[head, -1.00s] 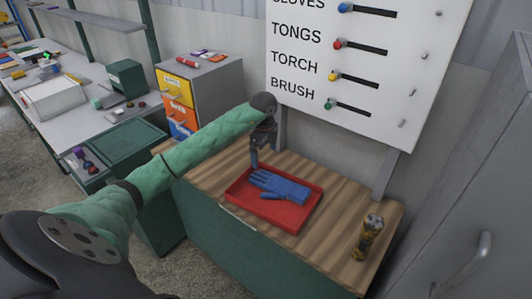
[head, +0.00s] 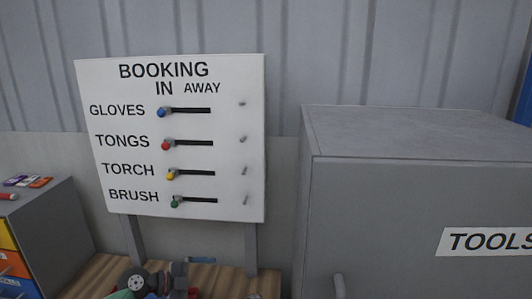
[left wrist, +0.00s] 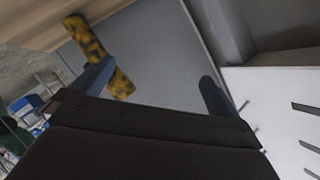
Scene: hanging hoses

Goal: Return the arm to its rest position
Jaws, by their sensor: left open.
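My left arm shows only at the bottom edge of the head view, where its dark wrist and gripper (head: 180,278) stand over the wooden bench top. In the left wrist view two bluish-grey fingers of the left gripper (left wrist: 155,82) are spread apart with nothing between them. My right gripper is not in view.
A large grey cabinet (head: 400,190) marked TOOLS stands at the right. A drawer unit (head: 45,225) with yellow and orange fronts stands at the left.

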